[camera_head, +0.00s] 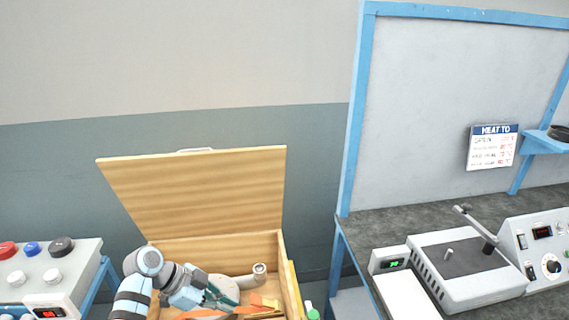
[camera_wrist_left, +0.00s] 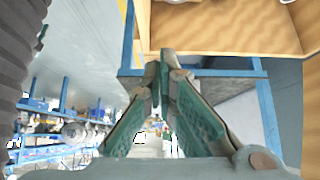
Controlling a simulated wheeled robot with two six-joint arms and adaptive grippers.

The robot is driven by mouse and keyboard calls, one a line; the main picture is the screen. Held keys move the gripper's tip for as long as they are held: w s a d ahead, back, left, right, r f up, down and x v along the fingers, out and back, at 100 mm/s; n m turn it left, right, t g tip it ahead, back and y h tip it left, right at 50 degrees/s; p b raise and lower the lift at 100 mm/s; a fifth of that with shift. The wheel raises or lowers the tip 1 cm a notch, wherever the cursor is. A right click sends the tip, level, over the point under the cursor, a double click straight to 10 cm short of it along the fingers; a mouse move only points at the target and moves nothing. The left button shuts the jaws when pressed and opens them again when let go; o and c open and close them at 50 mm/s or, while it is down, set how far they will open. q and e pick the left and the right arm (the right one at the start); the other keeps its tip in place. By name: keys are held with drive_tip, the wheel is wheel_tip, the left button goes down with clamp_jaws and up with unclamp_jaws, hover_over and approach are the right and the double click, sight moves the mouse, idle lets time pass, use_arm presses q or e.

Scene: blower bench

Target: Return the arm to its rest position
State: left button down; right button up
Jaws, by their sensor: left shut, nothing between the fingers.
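My left arm comes in at the bottom left of the head view, in front of the open wooden box (camera_head: 272,250). My left gripper (camera_head: 225,299) has green finger pads and overlaps the box opening in the picture; I cannot tell its height against the rim. In the left wrist view the gripper's fingers (camera_wrist_left: 164,62) meet at the tips with nothing between them. The wooden box also shows at the top of that view (camera_wrist_left: 225,28). My right gripper is not in view.
The box lid (camera_head: 215,192) stands open. In the box are a pale part with a short pipe (camera_head: 259,270) and orange pieces (camera_head: 262,301). A button panel (camera_head: 40,272) stands left. A blue-framed bench (camera_head: 410,222) with a grey device (camera_head: 465,270) stands right.

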use_arm(q)
drive_tip(key=s+a+f+n+y, duration=0.4)
drive_tip(key=s+f+n, duration=0.4)
drive_tip(key=s, duration=0.5)
drive_tip(key=s+a+r+n+t+y, duration=0.1)
drive_tip(key=s+a+n+y, duration=0.2)
drive_tip(key=s, duration=0.4)
drive_tip(key=s+a+r+n+t+y, duration=0.1)
drive_tip(key=s+a+r+n+y, duration=0.2)
drive_tip(key=s, duration=0.4)
wheel_tip(320, 180, down, 29)
drive_tip(key=s+a+n+g+h+b, duration=0.1)
drive_tip(key=s+a+b, duration=0.1)
drive_tip(key=b, duration=0.4)
drive_tip(key=s+f+g+b, duration=0.1)
drive_tip(key=s+f+b, duration=0.3)
drive_tip(key=s+f, duration=0.9)
drive_tip(key=shift+s+a+f+n, duration=0.2)
drive_tip(key=shift+a+f+n, duration=0.1)
drive_tip(key=shift+f, duration=0.65)
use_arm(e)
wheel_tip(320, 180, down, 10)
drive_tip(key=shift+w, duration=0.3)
